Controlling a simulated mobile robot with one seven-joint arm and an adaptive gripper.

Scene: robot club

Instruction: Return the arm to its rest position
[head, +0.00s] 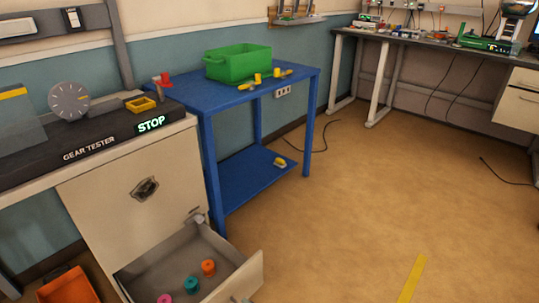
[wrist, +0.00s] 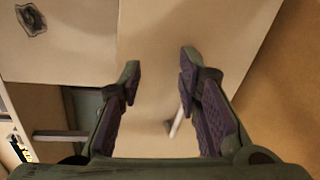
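My gripper (wrist: 160,72) is open in the wrist view, with nothing between its two dark fingers. Beyond the fingers is a pale cabinet surface, and a pale bar-shaped handle (wrist: 176,124) shows between them, apart from them as far as I can tell. In the head view my gripper and arm cannot be made out. There, the cabinet's drawer (head: 252,266) stands open, with an orange piece (head: 208,267), a teal piece (head: 191,284) and a pink piece (head: 164,299) inside.
The gear tester (head: 90,148) with a lit STOP sign (head: 151,124) tops the cabinet. A blue table (head: 190,94) holds a green crate (head: 238,66). An orange bin (head: 68,288) sits lower left. The floor (head: 380,200) to the right is open, with a cable (head: 505,172) at far right.

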